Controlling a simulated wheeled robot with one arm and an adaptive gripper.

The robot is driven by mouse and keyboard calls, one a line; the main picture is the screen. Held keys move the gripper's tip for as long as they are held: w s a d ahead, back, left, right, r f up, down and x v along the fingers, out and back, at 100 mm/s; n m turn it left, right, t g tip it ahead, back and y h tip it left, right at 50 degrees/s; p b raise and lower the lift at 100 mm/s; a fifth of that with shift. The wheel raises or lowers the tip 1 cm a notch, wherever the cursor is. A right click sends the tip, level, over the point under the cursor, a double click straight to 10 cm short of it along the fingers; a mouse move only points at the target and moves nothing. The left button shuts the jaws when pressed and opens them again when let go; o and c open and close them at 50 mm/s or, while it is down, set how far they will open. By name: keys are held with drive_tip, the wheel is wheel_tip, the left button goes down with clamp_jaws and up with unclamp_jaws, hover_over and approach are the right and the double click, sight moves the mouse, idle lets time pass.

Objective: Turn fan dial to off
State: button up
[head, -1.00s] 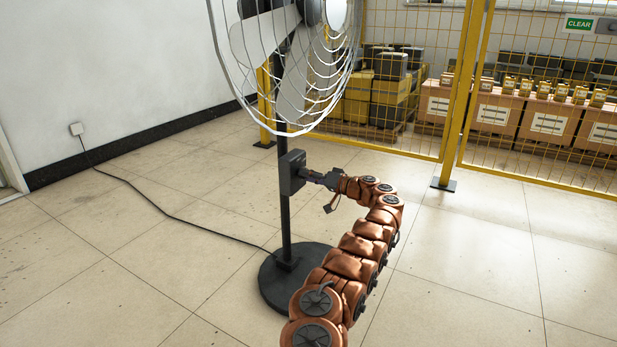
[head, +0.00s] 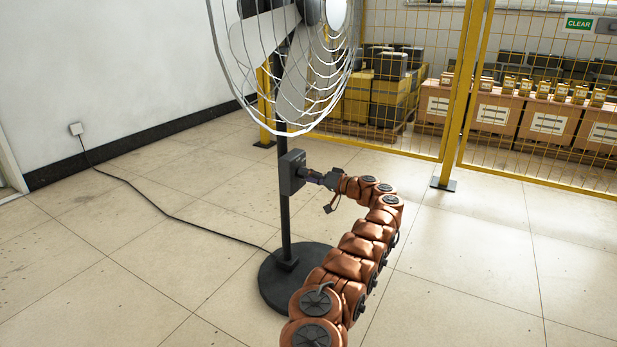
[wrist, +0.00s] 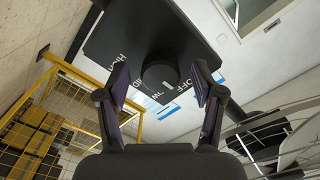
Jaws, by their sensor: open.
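The fan (head: 290,50) stands upright on a dark pole with a round base (head: 285,295). A dark control box (head: 291,172) is mounted on the pole and fills the upper middle of the wrist view (wrist: 150,30). A round black dial (wrist: 160,78) sits on the box, with white labels around it, OFF to its right. My gripper (wrist: 161,72) is open, one finger on each side of the dial, with gaps visible on both sides. In the head view my gripper (head: 314,177) is right at the box, and the dial is hard to make out.
A black cable runs over the floor from the base to a wall socket (head: 76,129). A yellow mesh fence (head: 400,90) stands behind the fan, with boxes beyond it. The fan's wire cage hangs above my gripper. Floor on the right is clear.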

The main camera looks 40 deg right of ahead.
drive_tip(key=shift+s, duration=0.1)
drive_tip(key=v, duration=1.1)
drive_tip(key=shift+s+d, duration=0.15)
drive_tip(key=shift+s, duration=0.25)
